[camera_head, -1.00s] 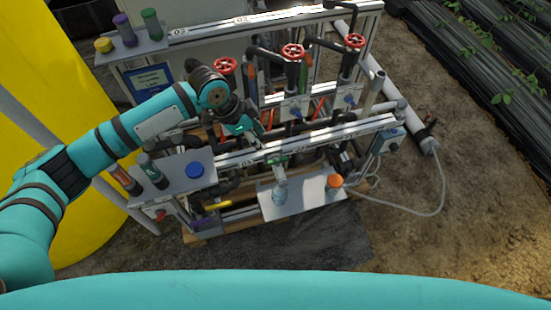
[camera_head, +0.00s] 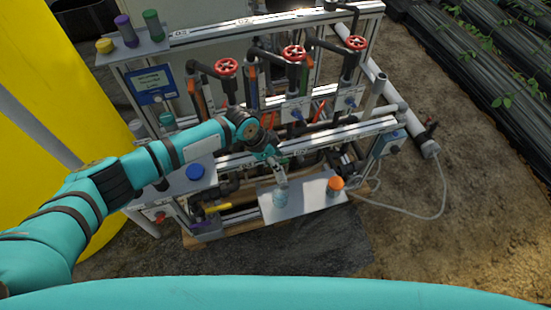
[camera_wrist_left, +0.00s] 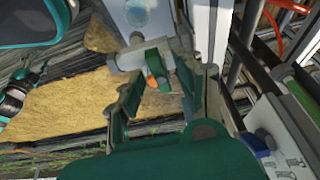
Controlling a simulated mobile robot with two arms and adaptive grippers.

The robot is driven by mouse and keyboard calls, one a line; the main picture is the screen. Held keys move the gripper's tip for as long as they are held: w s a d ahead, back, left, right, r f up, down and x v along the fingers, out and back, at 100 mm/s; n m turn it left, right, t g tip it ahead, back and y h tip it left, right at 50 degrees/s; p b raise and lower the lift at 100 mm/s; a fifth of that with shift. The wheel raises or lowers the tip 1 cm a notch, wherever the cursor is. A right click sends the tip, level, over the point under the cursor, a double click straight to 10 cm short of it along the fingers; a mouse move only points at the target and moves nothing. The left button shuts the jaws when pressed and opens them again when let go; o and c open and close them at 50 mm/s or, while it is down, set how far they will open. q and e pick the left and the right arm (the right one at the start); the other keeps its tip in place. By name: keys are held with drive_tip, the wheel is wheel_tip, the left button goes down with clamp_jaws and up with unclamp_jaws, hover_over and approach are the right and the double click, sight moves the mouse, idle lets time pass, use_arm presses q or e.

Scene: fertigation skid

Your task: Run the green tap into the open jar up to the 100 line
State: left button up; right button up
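The open jar (camera_head: 280,198) is clear and stands on the white shelf (camera_head: 305,200) under the tap spout (camera_head: 281,178); it also shows in the wrist view (camera_wrist_left: 148,15). The jar's lines and fill level are too small to read. My left gripper (camera_head: 271,155) is at the tap and hides its upper part in the head view. In the wrist view, the green tap handle (camera_wrist_left: 153,62) with an orange piece lies between the spread fingers of my left gripper (camera_wrist_left: 158,95). I cannot tell whether a finger touches it. What seems my right gripper (camera_wrist_left: 30,78) is small at the left edge.
An orange-capped container (camera_head: 335,184) stands right of the jar on the shelf. Red valve wheels (camera_head: 293,53) and pipes rise behind the tap. A blue round lid (camera_head: 195,172) lies on the left side shelf. Open ground is in front and right.

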use_arm(q)
clamp_jaws()
use_arm(e)
drive_tip(key=shift+s+d, duration=0.25)
drive_tip(key=shift+s, duration=0.1)
use_arm(q)
drive_tip(key=n+p, duration=0.1)
drive_tip(key=p, duration=0.1)
drive_tip(key=n+p, duration=0.1)
drive_tip(key=p, duration=0.1)
drive_tip(key=shift+s+d+r+t, duration=0.15)
drive_tip(key=shift+s+r+t, duration=0.05)
drive_tip(key=shift+r+t, duration=0.2)
drive_tip(key=shift+f+n+p, duration=0.1)
drive_tip(key=shift+n+p, duration=0.35)
drive_tip(key=shift+n, duration=0.15)
drive_tip(key=shift+w+f+n+t+y, duration=0.1)
drive_tip(key=shift+f+n+t+y, duration=0.1)
drive_tip(key=shift+n+t+y, duration=0.1)
use_arm(e)
drive_tip(key=r, duration=0.5)
drive_tip(key=shift+a, duration=0.3)
use_arm(q)
unclamp_jaws()
